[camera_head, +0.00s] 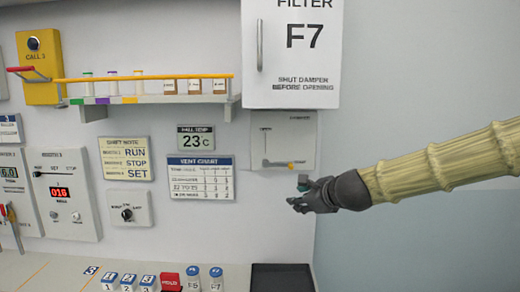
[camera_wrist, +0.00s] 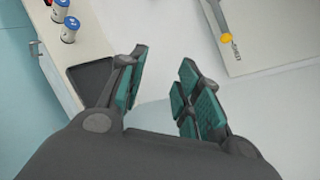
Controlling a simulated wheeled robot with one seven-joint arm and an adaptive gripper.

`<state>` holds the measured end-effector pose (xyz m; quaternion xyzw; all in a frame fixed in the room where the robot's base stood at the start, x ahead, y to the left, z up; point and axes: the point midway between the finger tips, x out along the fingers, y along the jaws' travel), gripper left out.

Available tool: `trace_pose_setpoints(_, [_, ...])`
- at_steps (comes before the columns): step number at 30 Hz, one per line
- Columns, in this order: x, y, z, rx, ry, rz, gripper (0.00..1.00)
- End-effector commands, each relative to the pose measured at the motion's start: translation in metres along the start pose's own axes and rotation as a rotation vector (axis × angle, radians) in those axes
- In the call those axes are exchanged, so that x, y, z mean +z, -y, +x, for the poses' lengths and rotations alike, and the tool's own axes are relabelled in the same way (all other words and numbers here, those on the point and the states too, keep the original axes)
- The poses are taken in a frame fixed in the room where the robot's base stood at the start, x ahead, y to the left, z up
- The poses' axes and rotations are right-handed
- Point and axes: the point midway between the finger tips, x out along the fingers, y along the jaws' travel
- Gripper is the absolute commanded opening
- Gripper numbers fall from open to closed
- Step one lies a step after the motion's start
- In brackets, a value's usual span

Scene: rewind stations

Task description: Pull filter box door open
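The filter box door (camera_head: 292,50) is a white panel marked "FILTER F7" and "SHUT DAMPER BEFORE OPENING", high on the wall in the head view. It looks shut. Its upright grey handle (camera_head: 259,45) is near its left edge. Below it is the damper panel (camera_head: 301,133), also in the wrist view (camera_wrist: 285,25), with a lever whose yellow tip (camera_head: 291,166) points right; the tip shows in the wrist view (camera_wrist: 226,37). My gripper (camera_head: 298,194) is below the damper panel, apart from it. In the wrist view its teal-padded fingers (camera_wrist: 160,85) are spread with nothing between them.
A shelf (camera_head: 160,99) with vials and a yellow rail is left of the filter box. On the counter below are a dark tray (camera_head: 282,278), blue-capped bottles (camera_head: 216,279) and a red block (camera_head: 170,281). The wall right of the filter box is bare.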

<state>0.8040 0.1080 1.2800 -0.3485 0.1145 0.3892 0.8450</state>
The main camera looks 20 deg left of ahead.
Motion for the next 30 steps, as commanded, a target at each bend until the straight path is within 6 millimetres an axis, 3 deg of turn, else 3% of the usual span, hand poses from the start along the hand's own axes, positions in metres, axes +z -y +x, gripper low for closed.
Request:
trace_pose_setpoints(1, [0.045,0.025,-0.02,-0.022,0.054,0.058,0.34])
trace_pose_setpoints(6, [0.175,0.084,-0.092,-0.048,0.233,0.268,0.34])
trace_pose_setpoints(9, [0.24,0.109,-0.139,-0.043,0.332,0.371,0.34])
trace_pose_setpoints(12, [0.29,0.124,-0.181,-0.028,0.412,0.45,0.34])
trace_pose_setpoints(15, [0.324,0.134,-0.212,-0.011,0.468,0.506,0.34])
trace_pose_setpoints(20, [0.35,0.14,-0.235,0.004,0.51,0.546,0.34])
trace_pose_setpoints(23, [0.355,0.141,-0.234,0.007,0.514,0.552,0.34])
trace_pose_setpoints(30, [0.369,0.145,-0.207,0.008,0.513,0.55,0.34])
